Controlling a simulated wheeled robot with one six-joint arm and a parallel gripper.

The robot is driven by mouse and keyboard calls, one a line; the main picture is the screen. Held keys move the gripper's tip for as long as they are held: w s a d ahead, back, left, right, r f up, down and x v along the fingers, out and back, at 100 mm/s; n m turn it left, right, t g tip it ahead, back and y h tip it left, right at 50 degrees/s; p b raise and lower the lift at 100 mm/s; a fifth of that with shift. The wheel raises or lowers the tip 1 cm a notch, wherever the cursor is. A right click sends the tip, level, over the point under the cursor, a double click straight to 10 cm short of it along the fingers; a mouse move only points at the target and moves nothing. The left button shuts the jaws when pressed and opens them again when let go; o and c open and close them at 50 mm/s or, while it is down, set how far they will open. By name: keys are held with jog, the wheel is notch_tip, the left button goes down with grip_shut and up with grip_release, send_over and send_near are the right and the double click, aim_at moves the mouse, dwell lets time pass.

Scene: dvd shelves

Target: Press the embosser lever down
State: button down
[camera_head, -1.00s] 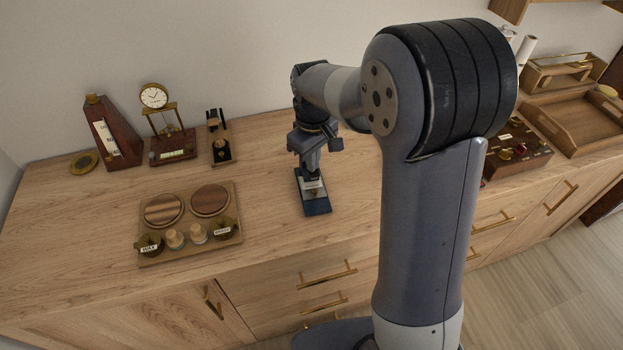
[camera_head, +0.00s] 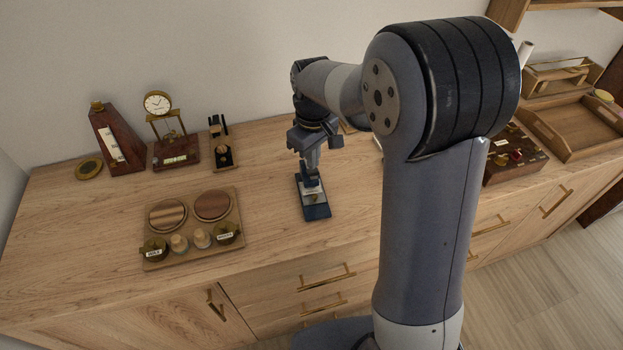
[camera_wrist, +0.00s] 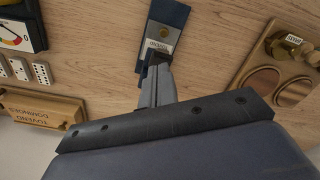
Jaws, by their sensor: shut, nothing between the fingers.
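The embosser (camera_head: 316,211) stands on the wooden counter, with a dark blue base and a pale metal plate with a label. It also shows in the wrist view (camera_wrist: 170,12), at the top middle, with its label towards my gripper. My gripper (camera_head: 312,171) points down over the rear part of the embosser. In the wrist view my gripper (camera_wrist: 157,62) is shut and empty, its tips at the embosser's near end. The lever is largely hidden by the fingers, and I cannot tell whether they touch it or how far down it is.
A wooden tray with discs and small pots (camera_head: 192,228) lies to the left. A metronome (camera_head: 117,142), a clock (camera_head: 168,135) and a small black stand (camera_head: 221,150) stand behind it. A dominoes box (camera_wrist: 42,108) shows in the wrist view. Bare counter lies around the embosser.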

jog(key=shift+r+p, duration=1.5)
jog(key=shift+r, duration=0.65)
